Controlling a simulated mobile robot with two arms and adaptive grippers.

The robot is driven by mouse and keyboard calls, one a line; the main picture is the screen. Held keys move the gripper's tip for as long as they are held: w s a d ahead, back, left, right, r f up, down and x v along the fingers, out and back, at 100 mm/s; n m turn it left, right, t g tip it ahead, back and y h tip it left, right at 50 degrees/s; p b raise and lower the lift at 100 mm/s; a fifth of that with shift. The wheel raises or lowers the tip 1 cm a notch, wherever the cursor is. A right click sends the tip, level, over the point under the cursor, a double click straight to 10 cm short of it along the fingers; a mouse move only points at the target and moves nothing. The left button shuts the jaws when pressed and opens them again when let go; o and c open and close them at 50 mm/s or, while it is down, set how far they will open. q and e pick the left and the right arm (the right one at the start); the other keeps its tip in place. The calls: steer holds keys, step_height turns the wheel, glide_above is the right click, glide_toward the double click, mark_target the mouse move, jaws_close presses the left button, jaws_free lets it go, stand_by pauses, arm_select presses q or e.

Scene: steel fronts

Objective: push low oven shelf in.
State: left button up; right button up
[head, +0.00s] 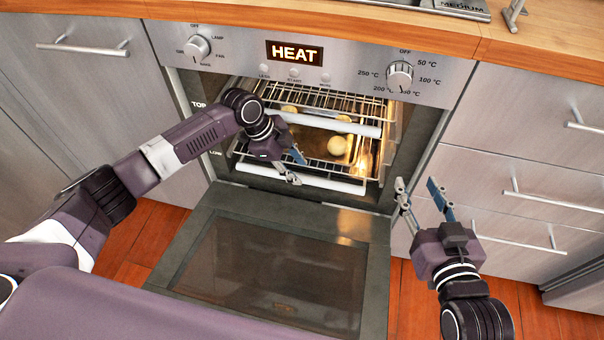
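The low oven shelf is a wire rack with a white front bar (325,184), standing out of the open oven above the lowered door (275,262). The top shelf, with its own white front bar (345,128), also stands out above it and covers part of the low one. My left gripper (300,171) is at the low shelf's front, its fingers apart and near the bar. I cannot tell whether it touches the bar. My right gripper (421,190) is open and empty, to the right of the oven opening.
Pale round food (337,146) shows inside the lit oven; which shelf bears it is unclear. Two knobs (400,74) and a HEAT display (294,53) are above. Drawers with bar handles (552,202) stand at right. The oven door lies open, clear on top.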

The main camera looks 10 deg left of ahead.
arm_select(q)
steer(key=v, duration=0.7)
steer(key=shift+r, duration=0.3)
steer(key=shift+a, duration=0.1)
